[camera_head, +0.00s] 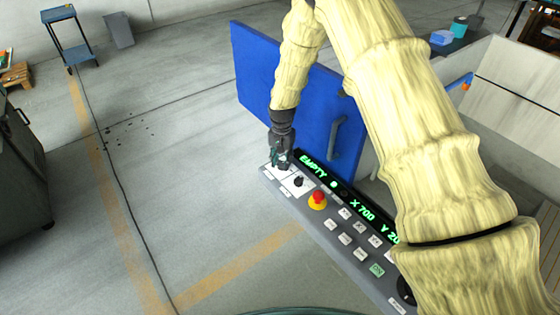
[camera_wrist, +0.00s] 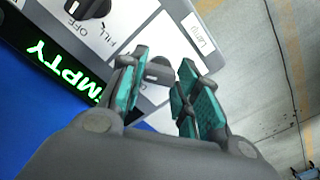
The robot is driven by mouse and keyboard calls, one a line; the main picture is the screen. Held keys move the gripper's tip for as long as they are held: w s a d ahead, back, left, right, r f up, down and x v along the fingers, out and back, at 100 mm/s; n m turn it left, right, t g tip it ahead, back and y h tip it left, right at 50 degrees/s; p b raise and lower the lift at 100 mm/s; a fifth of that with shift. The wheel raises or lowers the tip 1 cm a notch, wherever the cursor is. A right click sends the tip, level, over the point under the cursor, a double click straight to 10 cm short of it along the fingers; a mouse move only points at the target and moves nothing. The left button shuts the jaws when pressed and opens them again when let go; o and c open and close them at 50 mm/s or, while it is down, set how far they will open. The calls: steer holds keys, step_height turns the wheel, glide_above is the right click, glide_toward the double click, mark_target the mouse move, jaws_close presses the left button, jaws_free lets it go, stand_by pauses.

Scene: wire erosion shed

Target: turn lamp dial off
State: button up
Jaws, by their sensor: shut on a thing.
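The control panel (camera_head: 330,222) slopes across the middle of the head view. The lamp dial (camera_wrist: 159,71) is a dark knob on a white plate, beside a label (camera_wrist: 197,34) that seems to read LAMP. My gripper (camera_wrist: 158,84) is at this dial, with one teal-padded finger on each side, and is shut on it. In the head view my gripper (camera_head: 281,160) points down at the panel's far left end and mostly hides the dial. The dial's exact pointer direction is hard to tell.
A second black dial (camera_wrist: 88,8), marked OFF and FILL, sits close beside. A red emergency button (camera_head: 318,197) on a yellow base and several keys (camera_head: 345,226) lie nearer. A green display reads EMPTY (camera_head: 313,168). A blue door (camera_head: 290,95) with a handle stands behind. Open floor (camera_head: 180,150) lies left.

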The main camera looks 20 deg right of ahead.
mark_target(282, 162)
steer(key=n+b, duration=0.2)
steer(key=n, duration=0.3)
steer(key=shift+d, duration=0.1)
steer(key=n+b, duration=0.1)
steer(key=n, duration=0.5)
steer(key=shift+n, duration=0.3)
stand_by(0.4)
steer(key=o, duration=1)
steer(key=shift+r, duration=0.1)
steer(key=shift+r, duration=0.25)
step_height(282, 162, up, 11)
steer(key=shift+r, duration=0.2)
